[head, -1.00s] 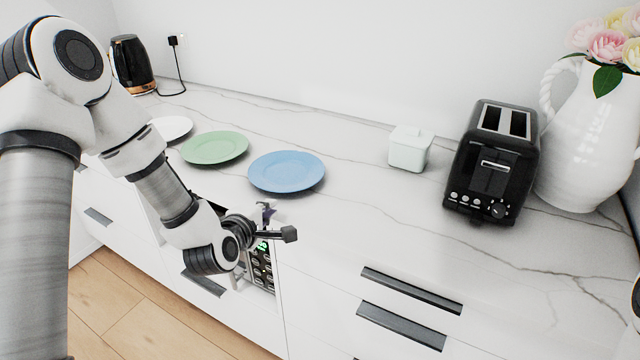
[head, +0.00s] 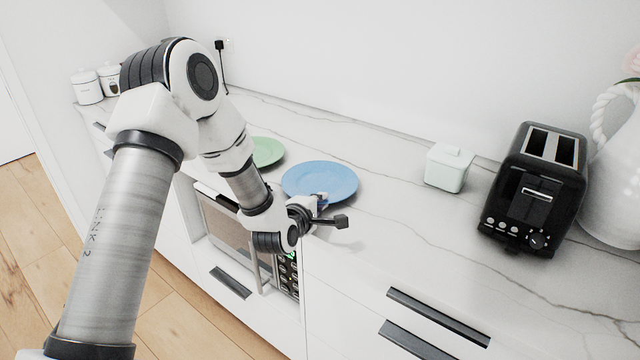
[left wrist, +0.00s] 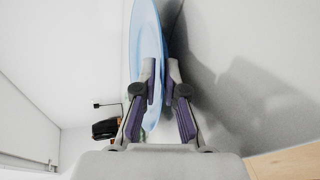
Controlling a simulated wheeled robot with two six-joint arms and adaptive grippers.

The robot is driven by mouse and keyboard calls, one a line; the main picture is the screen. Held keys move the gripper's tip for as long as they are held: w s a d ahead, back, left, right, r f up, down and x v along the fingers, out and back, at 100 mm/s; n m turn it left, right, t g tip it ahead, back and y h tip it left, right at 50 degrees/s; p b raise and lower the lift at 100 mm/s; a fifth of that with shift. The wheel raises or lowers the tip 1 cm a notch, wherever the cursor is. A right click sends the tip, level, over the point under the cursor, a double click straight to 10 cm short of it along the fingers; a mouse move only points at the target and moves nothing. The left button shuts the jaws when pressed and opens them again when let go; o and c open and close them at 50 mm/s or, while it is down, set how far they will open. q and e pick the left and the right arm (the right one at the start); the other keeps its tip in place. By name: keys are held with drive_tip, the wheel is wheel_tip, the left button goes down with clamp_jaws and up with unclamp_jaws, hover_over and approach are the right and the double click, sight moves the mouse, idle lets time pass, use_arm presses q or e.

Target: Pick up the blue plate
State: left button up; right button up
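The blue plate (head: 320,177) lies flat on the marble counter, right of the green plate, in the head view. My left gripper (head: 322,199) is at its near rim, low over the counter's front edge. In the left wrist view the blue plate (left wrist: 148,40) shows edge-on, and its rim runs between the two fingers of my left gripper (left wrist: 163,70). The fingers are part-way open with a narrow gap. One finger overlaps the plate's face and the other is on its far side. I cannot tell whether they touch it. My right gripper is not in view.
A green plate (head: 266,152) is partly hidden behind my left arm. A pale lidded jar (head: 448,168), a black toaster (head: 535,190) and a white pitcher (head: 612,180) stand to the right. A microwave (head: 225,235) sits below the counter. White canisters (head: 88,87) stand far left.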

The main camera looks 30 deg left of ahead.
use_arm(q)
drive_tip(key=shift+s+r, duration=0.1)
clamp_jaws()
drive_tip(key=shift+r+p, duration=0.5)
drive_tip(key=shift+r, duration=0.15)
wheel_tip(320, 180, up, 2)
drive_tip(key=shift+r+p, duration=0.2)
drive_tip(key=shift+p, duration=0.5)
drive_tip(key=s+d+r+p, duration=0.1)
drive_tip(key=s+p, duration=0.8)
drive_tip(key=s, duration=0.7)
drive_tip(key=shift+p, duration=0.3)
drive_tip(key=shift+w+d+r, duration=0.1)
drive_tip(key=shift+r, duration=0.05)
